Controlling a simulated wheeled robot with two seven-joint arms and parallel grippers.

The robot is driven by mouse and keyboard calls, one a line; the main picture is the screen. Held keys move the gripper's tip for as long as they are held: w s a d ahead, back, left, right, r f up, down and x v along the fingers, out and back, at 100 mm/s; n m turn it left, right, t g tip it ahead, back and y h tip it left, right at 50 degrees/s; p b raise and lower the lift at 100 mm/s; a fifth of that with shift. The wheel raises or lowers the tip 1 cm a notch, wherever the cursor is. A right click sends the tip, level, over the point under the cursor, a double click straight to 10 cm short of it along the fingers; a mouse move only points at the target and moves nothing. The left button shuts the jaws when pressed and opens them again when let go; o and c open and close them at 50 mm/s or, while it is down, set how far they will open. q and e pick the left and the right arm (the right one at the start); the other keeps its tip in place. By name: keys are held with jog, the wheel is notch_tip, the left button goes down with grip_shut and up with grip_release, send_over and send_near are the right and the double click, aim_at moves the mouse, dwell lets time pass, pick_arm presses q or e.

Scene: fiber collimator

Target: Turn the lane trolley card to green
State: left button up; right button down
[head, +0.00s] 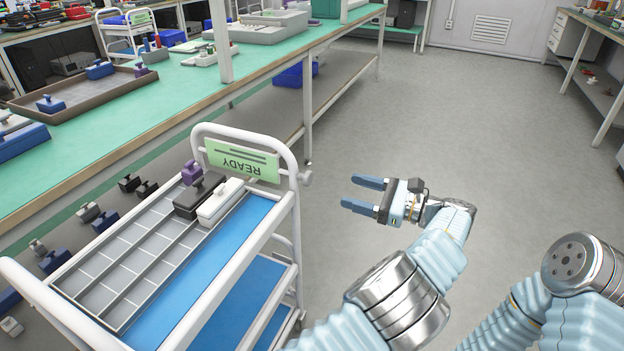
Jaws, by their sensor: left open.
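The lane trolley (280,226) is a white-framed cart at the lower left. Its card (242,160) hangs in the far handle frame; the face I see is green and reads READY upside down. A small grey knob (306,178) sticks out at the right end of the card's axis. My left gripper (350,191) is open and empty, right of the knob and apart from it, its two blue fingers pointing left toward the trolley. My right gripper is out of view; only part of that arm shows at the lower right.
The trolley's top holds a divided grey tray (125,270) with a black, a white and a purple part at its far end. A long green-topped bench (150,110) runs along the left. Small blocks lie beneath it. The grey floor (450,120) beyond my gripper is clear.

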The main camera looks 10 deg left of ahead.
aim_at(311, 180)
pick_arm(q)
jog(key=a, duration=0.3)
jog(key=w+a, duration=0.1)
jog(key=a, duration=0.3)
jog(key=w+a, duration=0.1)
jog(key=a, duration=0.2)
jog(key=shift+a+p, duration=0.25)
jog(key=shift+p, duration=0.05)
jog(key=shift+c, duration=0.4)
jog(key=c, duration=1)
